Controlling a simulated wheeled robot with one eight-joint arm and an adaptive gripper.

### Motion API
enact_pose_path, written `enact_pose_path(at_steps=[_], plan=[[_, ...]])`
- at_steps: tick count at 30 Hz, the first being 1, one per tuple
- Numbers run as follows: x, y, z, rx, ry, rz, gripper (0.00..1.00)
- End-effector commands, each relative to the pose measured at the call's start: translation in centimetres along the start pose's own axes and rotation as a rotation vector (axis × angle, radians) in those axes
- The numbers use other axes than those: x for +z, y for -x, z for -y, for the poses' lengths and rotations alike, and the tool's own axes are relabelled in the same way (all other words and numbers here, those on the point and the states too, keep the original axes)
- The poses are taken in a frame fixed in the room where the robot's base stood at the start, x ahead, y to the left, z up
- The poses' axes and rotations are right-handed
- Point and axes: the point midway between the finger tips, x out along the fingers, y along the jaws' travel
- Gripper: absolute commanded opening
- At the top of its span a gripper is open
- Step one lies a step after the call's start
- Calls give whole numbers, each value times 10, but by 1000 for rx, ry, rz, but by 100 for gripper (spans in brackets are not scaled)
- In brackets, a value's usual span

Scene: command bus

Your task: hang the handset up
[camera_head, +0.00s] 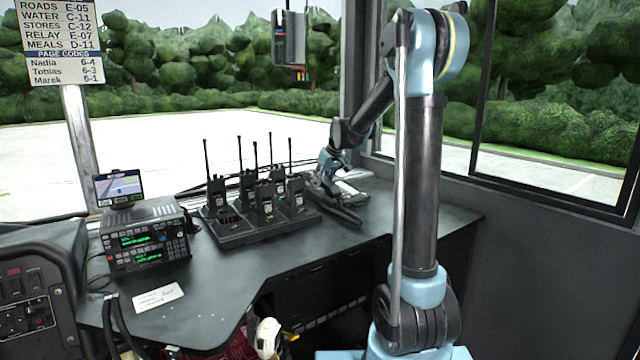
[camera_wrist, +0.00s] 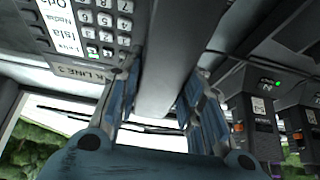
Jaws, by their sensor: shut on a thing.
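The dark handset (camera_head: 337,211) is a long bar near the right part of the desk, just below my gripper (camera_head: 324,180). In the wrist view my gripper (camera_wrist: 168,78) is shut on the handset (camera_wrist: 172,45), with one blue-padded finger on each side. The desk phone (camera_head: 352,190) is partly hidden behind the gripper and handset. Its keypad and labels, with "LINE 3", show beside the handset in the wrist view (camera_wrist: 90,30). I cannot tell whether the handset touches the phone or the desk. The phone's cradle is not clearly visible.
A charger rack (camera_head: 236,238) with several upright radios stands left of the handset; radios also show close by in the wrist view (camera_wrist: 252,105). A radio set (camera_head: 148,243) with a small screen (camera_head: 120,188) and a paper note (camera_head: 158,297) are farther left. The desk front is mostly clear.

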Motion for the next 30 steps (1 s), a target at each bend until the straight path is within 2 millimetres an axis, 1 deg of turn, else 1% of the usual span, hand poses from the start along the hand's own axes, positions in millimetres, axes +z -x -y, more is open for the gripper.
enact_pose_path(at_steps=[2,3,6,16,20,23,30], plan=[[0,0,0,0,0,0,2],[0,0,0,0,0,0,39],[0,0,0,0,0,0,58],[0,0,1,-1,1,0,58],[0,7,1,0,0,0,58],[0,19,0,0,0,0,58],[1,61,1,-1,0,1,58]])
